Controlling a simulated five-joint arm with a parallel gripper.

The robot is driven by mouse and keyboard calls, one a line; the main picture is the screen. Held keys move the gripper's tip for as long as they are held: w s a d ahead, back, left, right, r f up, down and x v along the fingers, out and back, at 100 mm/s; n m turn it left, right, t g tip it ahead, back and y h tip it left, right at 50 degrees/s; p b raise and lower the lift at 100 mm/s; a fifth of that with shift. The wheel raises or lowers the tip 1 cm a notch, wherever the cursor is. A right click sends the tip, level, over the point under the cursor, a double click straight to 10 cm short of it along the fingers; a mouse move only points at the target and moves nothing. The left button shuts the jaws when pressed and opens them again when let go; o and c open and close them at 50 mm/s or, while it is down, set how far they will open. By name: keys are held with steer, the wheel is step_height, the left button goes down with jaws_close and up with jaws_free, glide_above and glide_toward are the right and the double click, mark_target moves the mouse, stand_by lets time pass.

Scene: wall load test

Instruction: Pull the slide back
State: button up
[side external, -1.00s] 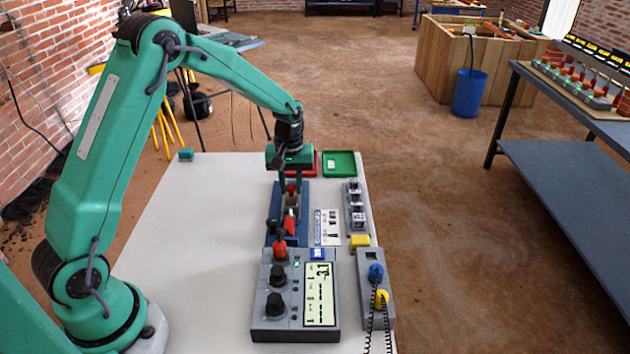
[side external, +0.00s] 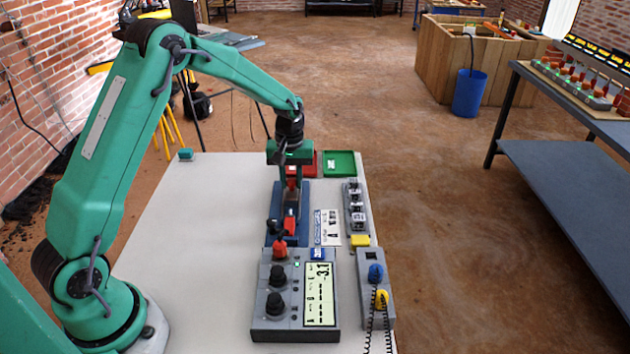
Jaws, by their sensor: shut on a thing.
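A blue fixture (side external: 304,195) with a slide stands near the right side of the white table. My gripper (side external: 291,184) points down over the far part of the fixture. Its fingers are shut on what looks like the red handle of the slide, which shows only in part between them. A red piece (side external: 290,223) lies in the channel nearer the camera. The rest of the slide is small and partly hidden, so its exact position cannot be told.
A grey meter (side external: 295,300) with two black knobs and a lit display stands in front of the fixture. Red (side external: 306,160) and green (side external: 340,163) trays lie behind. A connector box (side external: 375,290) and a row of grey blocks (side external: 355,208) are to the right.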

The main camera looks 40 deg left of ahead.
steer(key=shift+w+a, duration=0.55)
steer(key=shift+w, duration=0.05)
stand_by(0.4)
steer(key=o, duration=0.7)
steer(key=shift+r, duration=0.1)
step_height(320, 180, up, 7)
steer(key=shift+f, duration=0.1)
stand_by(0.9)
steer(key=shift+s, duration=0.1)
